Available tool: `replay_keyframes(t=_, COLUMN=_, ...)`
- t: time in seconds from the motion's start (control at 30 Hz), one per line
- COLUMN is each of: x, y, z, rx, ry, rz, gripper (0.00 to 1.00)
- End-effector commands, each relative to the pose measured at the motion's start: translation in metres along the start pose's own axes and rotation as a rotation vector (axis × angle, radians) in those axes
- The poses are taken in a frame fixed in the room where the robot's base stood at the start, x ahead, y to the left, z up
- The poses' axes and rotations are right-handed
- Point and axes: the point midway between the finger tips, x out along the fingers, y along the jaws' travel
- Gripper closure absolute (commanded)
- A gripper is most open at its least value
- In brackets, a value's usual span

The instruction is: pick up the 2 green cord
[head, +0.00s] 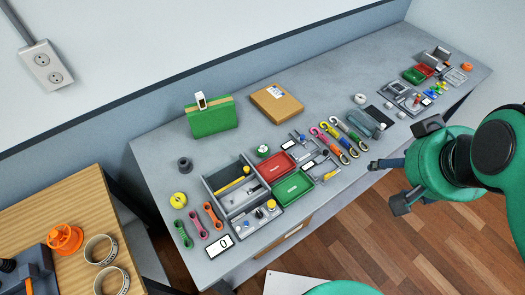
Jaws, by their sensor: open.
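A green cord (183,234) in a small figure-eight bundle lies at the left front of the grey bench. A pink bundle (199,224) and an orange bundle (213,215) lie just right of it. Several hooked straps lie mid-bench, among them one with a green part (354,136). I see only one green bundle clearly. My gripper (386,184) is open and empty at the right, off the bench's front edge and above the floor. It is far from the green bundle, and my arm hides part of the bench's right front.
A red tray (274,165) and a green tray (293,187) stand mid-bench by a grey organizer (229,199). A white display (219,245) lies right of the cords. A green folder (212,121) and cardboard box (276,103) are behind.

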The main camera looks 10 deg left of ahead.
Motion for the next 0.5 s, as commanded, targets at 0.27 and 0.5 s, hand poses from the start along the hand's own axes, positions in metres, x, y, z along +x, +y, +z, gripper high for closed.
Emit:
replay_keyframes(t=0.27, x=0.0, y=-0.001, z=-0.001, rx=0.002, ry=-0.001, rz=-0.001, gripper=0.36)
replay_keyframes(t=0.5, x=0.007, y=-0.008, z=-0.018, rx=0.04, ry=-0.025, rz=-0.01, gripper=0.36)
